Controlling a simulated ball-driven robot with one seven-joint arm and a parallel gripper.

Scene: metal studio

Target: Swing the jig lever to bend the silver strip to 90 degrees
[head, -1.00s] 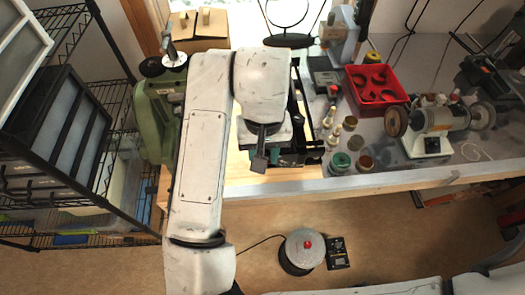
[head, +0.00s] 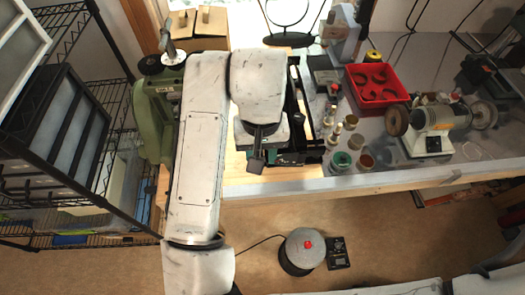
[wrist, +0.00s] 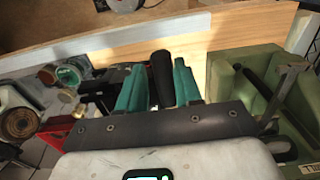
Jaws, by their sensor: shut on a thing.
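My gripper (wrist: 159,66) shows in the wrist view with its green fingers shut on a black, rounded lever grip (wrist: 162,80). The grip stands between the two fingers. In the head view my arm reaches over the bench and covers most of the jig; dark jig parts (head: 304,108) show to the right of my wrist. Green finger parts (head: 291,158) show near the bench's front edge. I cannot make out the silver strip in either view, so its bend angle cannot be told.
A green machine (head: 158,112) stands close on the left of my arm. Small jars (head: 341,160), a red tray (head: 376,84) and a bench grinder (head: 434,125) stand to the right. A wire shelf is at far left. The bench front edge (head: 400,180) runs below.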

